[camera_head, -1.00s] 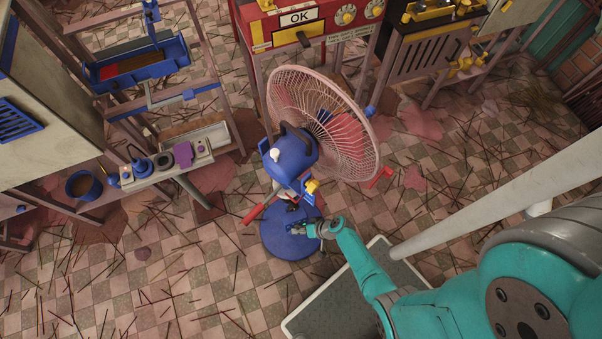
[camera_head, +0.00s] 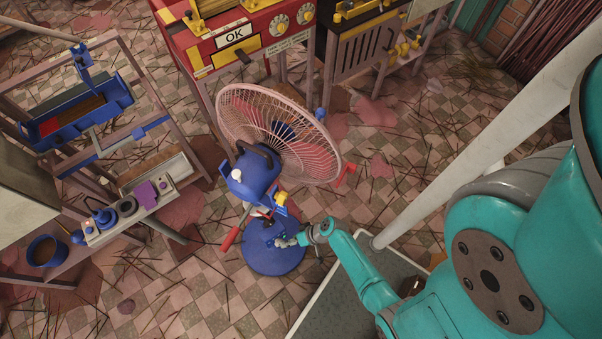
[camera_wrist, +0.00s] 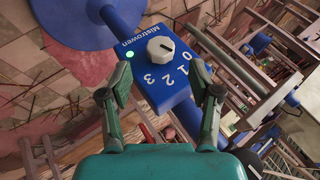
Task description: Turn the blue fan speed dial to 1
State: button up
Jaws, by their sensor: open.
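The blue fan (camera_head: 249,180) stands on a round blue base (camera_head: 272,259) in the head view, with a pinkish wire cage. In the wrist view its blue control box (camera_wrist: 139,63) shows a pale round dial (camera_wrist: 160,49), the numbers 0, 1, 2, 3 and a lit green light (camera_wrist: 130,55). I cannot tell for sure which number the dial points to. My gripper (camera_wrist: 161,70) is open and empty, its fingers on either side of the box face, and apart from the dial. In the head view my gripper (camera_head: 284,241) is over the base, right of the fan's stand.
A red machine (camera_head: 232,50) with an OK sign stands behind the fan. A shelf (camera_head: 150,180) with a blue tray (camera_head: 80,107) and small parts is at the left. Loose sticks lie on the tiled floor. A red-handled tool (camera_head: 229,239) is left of the base.

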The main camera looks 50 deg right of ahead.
jog(key=v, duration=0.6)
jog(key=shift+s+r, duration=0.1)
dwell(0.6)
jog(key=s+a+r+n+h, duration=0.1)
jog(key=s+a+r+h, duration=0.35)
jog(key=s+r, duration=0.55)
jog(key=s+r+n+t, duration=0.1)
jog(key=r+t, duration=0.3)
jog(key=r, duration=1.3)
jog(key=s+r+n+t, duration=0.2)
jog(key=r+n+t, duration=0.1)
jog(key=r, duration=1.4)
jog(key=shift+a+r+t, duration=0.35)
jog(key=shift+a+t, duration=0.05)
jog(key=shift+t, duration=0.2)
jog(key=shift+s, duration=0.1)
